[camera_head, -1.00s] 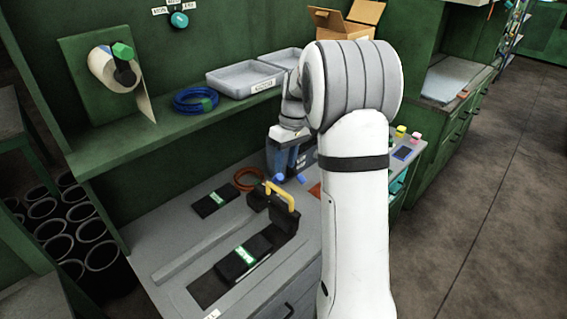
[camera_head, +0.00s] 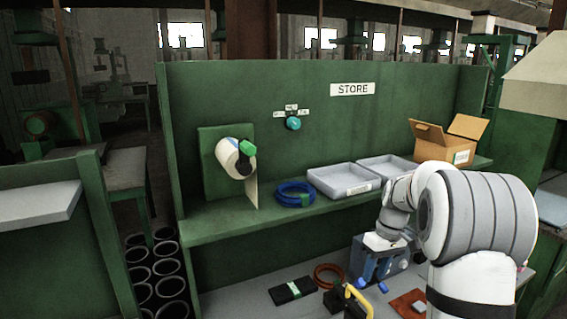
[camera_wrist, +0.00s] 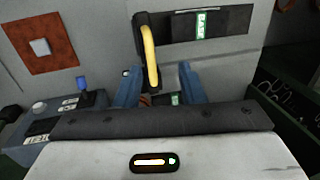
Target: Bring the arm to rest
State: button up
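My arm (camera_head: 478,235) stands at the right of the head view, bent over the bench. In the wrist view the two blue fingers of my gripper (camera_wrist: 157,88) are apart with a clear gap. A yellow handle (camera_wrist: 150,55) shows beyond them near the left finger. It seems to stand on the bench below, and I see no grip on it. The yellow handle also shows at the lower edge of the head view (camera_head: 358,300).
A black block with a green label (camera_head: 292,291) and an orange ring (camera_head: 330,266) lie on the bench. The shelf holds a blue coil (camera_head: 296,194), grey trays (camera_head: 342,191) and an open carton (camera_head: 448,140). A brown-red square plate (camera_wrist: 38,42) lies nearby.

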jog(key=s+a+r+m+t+h+b, duration=0.1)
jog(key=s+a+r, duration=0.2)
jog(key=s, duration=0.3)
jog(key=s+a+r+m+t, duration=0.1)
jog(key=s+a+r, duration=0.2)
jog(key=s, duration=0.3)
jog(key=s+a+f+m+t, duration=0.1)
jog(key=s, duration=0.6)
jog(key=s+a+m+t+h, duration=0.1)
jog(key=s+m, duration=0.1)
jog(key=s, duration=0.6)
jog(key=shift+a+f+b, duration=0.35)
jog(key=shift+b, duration=0.05)
jog(key=shift+c, duration=0.4)
